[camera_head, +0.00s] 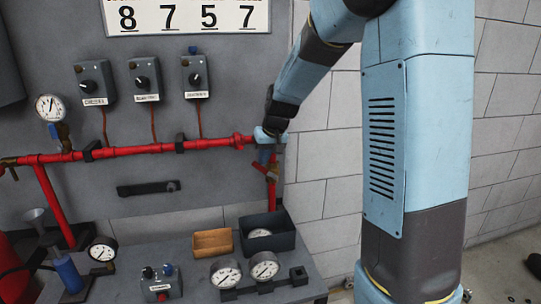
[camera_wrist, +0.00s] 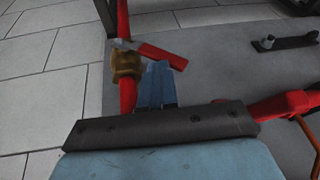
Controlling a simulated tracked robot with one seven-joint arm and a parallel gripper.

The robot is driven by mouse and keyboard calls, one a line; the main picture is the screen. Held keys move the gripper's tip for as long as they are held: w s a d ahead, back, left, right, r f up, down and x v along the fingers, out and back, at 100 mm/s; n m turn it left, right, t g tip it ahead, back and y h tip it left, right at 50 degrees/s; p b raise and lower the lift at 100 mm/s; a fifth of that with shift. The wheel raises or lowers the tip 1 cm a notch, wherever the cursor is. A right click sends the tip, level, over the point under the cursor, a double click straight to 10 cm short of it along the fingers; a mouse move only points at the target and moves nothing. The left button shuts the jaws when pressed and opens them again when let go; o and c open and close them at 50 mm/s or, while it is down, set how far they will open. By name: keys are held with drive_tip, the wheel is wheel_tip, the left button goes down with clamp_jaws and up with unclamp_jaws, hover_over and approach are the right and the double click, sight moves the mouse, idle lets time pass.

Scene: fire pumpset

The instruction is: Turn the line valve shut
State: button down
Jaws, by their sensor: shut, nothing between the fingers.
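The line valve has a brass body (camera_wrist: 126,64) on the red vertical pipe and a red lever (camera_wrist: 161,55). In the wrist view the lever sticks out to the right, slanting across the pipe line. In the head view the lever (camera_head: 263,169) shows just below my gripper, and the valve body is hard to make out there. My gripper (camera_wrist: 158,68) is shut and empty, its blue fingers together beside the lever's near side. I cannot tell whether the fingertips touch the lever. In the head view the fingers (camera_head: 264,155) are partly lost against the pipe.
A red horizontal pipe (camera_head: 150,149) runs along the grey panel under several switch boxes. A dark wrench-like bar (camera_head: 148,188) is on the panel. Below, a bench holds a dark bin (camera_head: 285,238), a tan box (camera_head: 212,243) and gauges (camera_head: 226,274). A block wall stands right.

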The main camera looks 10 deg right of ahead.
drive_tip(key=shift+a+f, duration=0.35)
drive_tip(key=shift+a, duration=0.25)
drive_tip(key=shift+a+f, duration=0.35)
drive_tip(key=shift+a, duration=0.2)
drive_tip(key=shift+r, duration=0.1)
drive_tip(key=s+a+r, duration=0.2)
drive_tip(key=s+r, duration=0.1)
drive_tip(key=r, duration=0.9)
drive_tip(key=d+m, duration=0.1)
drive_tip(key=d, duration=0.4)
drive_tip(key=shift+g, duration=0.3)
drive_tip(key=x, duration=1.2)
drive_tip(key=shift+s+a+f, duration=0.2)
drive_tip(key=shift+s+f, duration=0.1)
drive_tip(key=shift+f, duration=0.15)
